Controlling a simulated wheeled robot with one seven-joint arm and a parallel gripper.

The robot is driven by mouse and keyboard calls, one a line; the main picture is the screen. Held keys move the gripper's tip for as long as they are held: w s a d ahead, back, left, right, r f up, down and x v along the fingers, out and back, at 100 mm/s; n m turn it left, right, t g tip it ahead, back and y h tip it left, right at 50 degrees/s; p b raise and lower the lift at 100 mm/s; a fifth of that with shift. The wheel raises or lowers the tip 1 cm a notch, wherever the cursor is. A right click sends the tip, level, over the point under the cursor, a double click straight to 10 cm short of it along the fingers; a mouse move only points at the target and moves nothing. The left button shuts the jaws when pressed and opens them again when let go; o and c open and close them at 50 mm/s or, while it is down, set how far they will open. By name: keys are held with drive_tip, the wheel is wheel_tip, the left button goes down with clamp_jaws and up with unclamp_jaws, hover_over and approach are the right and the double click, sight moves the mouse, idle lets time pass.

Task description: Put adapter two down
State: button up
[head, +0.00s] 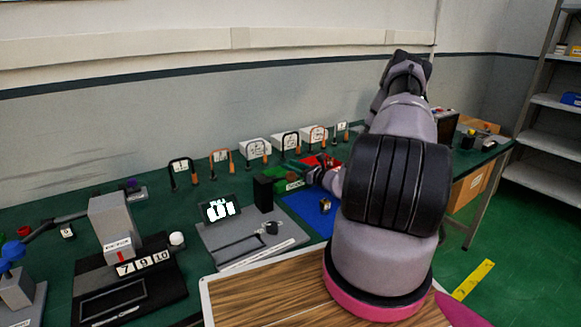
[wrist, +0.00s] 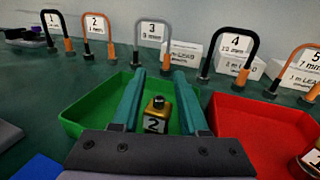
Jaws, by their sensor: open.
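Adapter two (wrist: 157,110), a small brass block with a dark top and a white "2" label, stands upright in the green tray (wrist: 78,126) in the wrist view. My gripper (wrist: 159,76) is open, with its two teal fingers on either side of the adapter and apparent gaps between them and it. The fingers reach over the green tray. In the head view my gripper (head: 298,170) is small at the green tray (head: 281,186), and I cannot make out the adapter there.
A red tray (wrist: 243,128) sits right of the green one, with another brass labelled piece (wrist: 309,160) at its edge. Several numbered cable loops (wrist: 153,38) and white boxes (wrist: 186,50) stand behind. A blue mat (head: 312,217) and a grey platform (head: 218,237) lie nearer.

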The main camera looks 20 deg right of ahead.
drive_tip(key=v, duration=1.1)
drive_tip(key=shift+s+f, duration=0.1)
drive_tip(key=shift+s, duration=0.1)
drive_tip(key=s+a+r+n+g+y, duration=0.2)
drive_tip(key=s+a+r+n+g, duration=0.2)
drive_tip(key=a+r+n+g, duration=0.6)
drive_tip(key=s+a+r+n+g+y, duration=0.1)
drive_tip(key=s+a+r+n+g, duration=0.2)
drive_tip(key=a+r+n, duration=0.7)
drive_tip(key=s+d+r+n+t+h, duration=0.1)
drive_tip(key=s+r+n+t+h, duration=0.1)
drive_tip(key=s+r, duration=0.6)
drive_tip(key=s+d+r+n+t+h, duration=0.1)
drive_tip(key=s+r+n+h, duration=0.3)
drive_tip(key=r, duration=0.9)
drive_tip(key=s+t+h, duration=0.1)
drive_tip(key=s+h, duration=0.2)
drive_tip(key=s, duration=0.2)
drive_tip(key=shift+r, duration=0.2)
drive_tip(key=shift+s+d, duration=0.1)
